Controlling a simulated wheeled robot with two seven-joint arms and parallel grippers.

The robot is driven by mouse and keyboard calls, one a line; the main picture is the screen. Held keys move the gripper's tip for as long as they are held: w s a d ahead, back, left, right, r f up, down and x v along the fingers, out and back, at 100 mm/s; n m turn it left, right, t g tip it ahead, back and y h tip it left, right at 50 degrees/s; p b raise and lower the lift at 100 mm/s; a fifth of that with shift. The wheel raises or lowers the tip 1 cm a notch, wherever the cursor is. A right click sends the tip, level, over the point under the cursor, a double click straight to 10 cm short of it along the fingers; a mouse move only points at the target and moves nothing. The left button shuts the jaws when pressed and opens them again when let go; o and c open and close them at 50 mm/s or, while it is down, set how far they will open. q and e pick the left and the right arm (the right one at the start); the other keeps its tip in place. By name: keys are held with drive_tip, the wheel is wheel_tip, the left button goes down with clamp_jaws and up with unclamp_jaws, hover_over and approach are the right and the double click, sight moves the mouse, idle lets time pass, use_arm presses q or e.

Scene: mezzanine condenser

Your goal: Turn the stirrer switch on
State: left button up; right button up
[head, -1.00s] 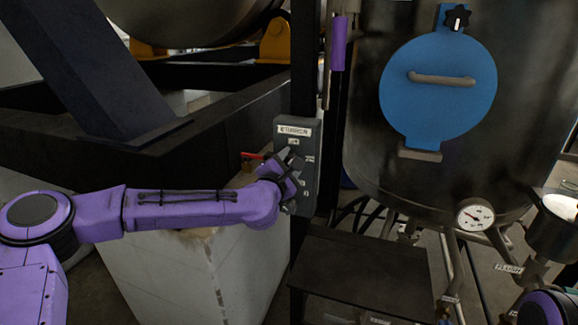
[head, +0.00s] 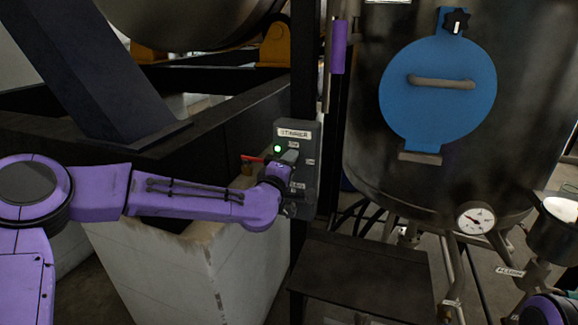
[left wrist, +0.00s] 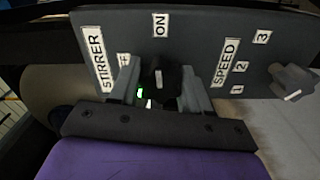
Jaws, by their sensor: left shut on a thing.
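The grey stirrer control panel (head: 296,132) is fixed to a dark post in the head view. In the left wrist view the panel (left wrist: 197,50) carries STIRRER, ON, SPEED and partly hidden OFF labels. My left gripper (head: 287,158) is at the panel. In the left wrist view its fingers (left wrist: 160,90) are shut around the black stirrer switch knob (left wrist: 157,72), whose white mark points towards ON. A green lamp (head: 277,149) is lit on the panel; it also shows beside the knob in the left wrist view (left wrist: 140,93). My right gripper is out of view.
A speed knob (left wrist: 292,82) sits near the 1, 2, 3 marks. A red lever (head: 252,158) is just left of the panel. A dark low table (head: 365,275) stands below it, and a steel tank with a blue hatch (head: 437,110) is to the right.

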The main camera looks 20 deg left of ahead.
use_arm(q)
drive_tip(key=shift+m, duration=0.6)
drive_tip(key=o, duration=1.1)
drive_tip(key=shift+c, duration=0.2)
drive_tip(key=s+b, duration=0.3)
drive_tip(key=s, duration=0.7)
drive_tip(key=shift+s+a, duration=0.2)
drive_tip(key=shift+s, duration=0.1)
